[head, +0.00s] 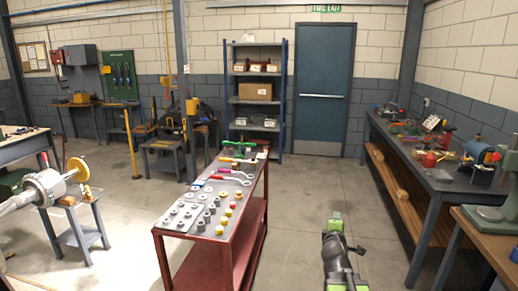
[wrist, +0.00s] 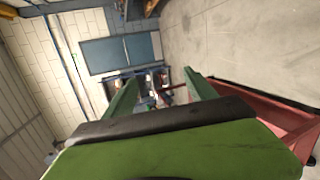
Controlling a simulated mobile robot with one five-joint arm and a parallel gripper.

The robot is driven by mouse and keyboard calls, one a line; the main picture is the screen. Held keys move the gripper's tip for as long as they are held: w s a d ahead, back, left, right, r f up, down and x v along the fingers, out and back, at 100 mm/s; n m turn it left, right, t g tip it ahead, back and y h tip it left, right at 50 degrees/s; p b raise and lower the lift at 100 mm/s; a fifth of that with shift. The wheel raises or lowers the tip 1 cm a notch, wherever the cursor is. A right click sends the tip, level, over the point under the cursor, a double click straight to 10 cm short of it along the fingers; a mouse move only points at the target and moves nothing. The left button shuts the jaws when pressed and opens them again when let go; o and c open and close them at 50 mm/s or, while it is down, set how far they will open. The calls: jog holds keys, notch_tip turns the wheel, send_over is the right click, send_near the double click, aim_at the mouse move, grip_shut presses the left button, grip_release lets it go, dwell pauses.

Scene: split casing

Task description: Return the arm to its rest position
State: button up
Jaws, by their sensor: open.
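My gripper (head: 335,222) is at the lower right of the middle in the head view, above the floor and just right of the red cart (head: 226,241). It points forward and looks empty. In the wrist view my gripper (wrist: 157,88) shows two green fingers, spread apart with nothing between them. The wrist view is tilted, and part of the red cart (wrist: 265,98) shows close at its right side. The rest of my arm is mostly out of the head view.
The cart's top carries several washers, nuts and tools. A long workbench (head: 437,182) stands at the right, and a shaft on a stand (head: 75,225) at the left. A blue shelf (head: 254,95) and a blue door (head: 322,90) are at the back. Floor (head: 335,180) is clear ahead.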

jog(key=s+a+f+m+g+y, duration=0.1)
jog(key=s+a+f+m+g, duration=0.15)
jog(key=a+f, duration=0.35)
jog(key=s+a+f+m+g+y, duration=0.2)
jog(key=s+a+f+m+g, duration=0.2)
jog(key=s, duration=0.5)
jog(key=s+a+f+m+g+y, duration=0.2)
jog(key=s+a+f+m+g, duration=0.3)
jog(key=s+a+m+g, duration=0.1)
jog(key=s+a+m, duration=0.1)
jog(key=s+m, duration=0.1)
jog(key=s, duration=0.1)
jog(key=shift+s+f+g+y, duration=0.2)
jog(key=shift+f+g+y, duration=0.1)
jog(key=shift+g, duration=0.05)
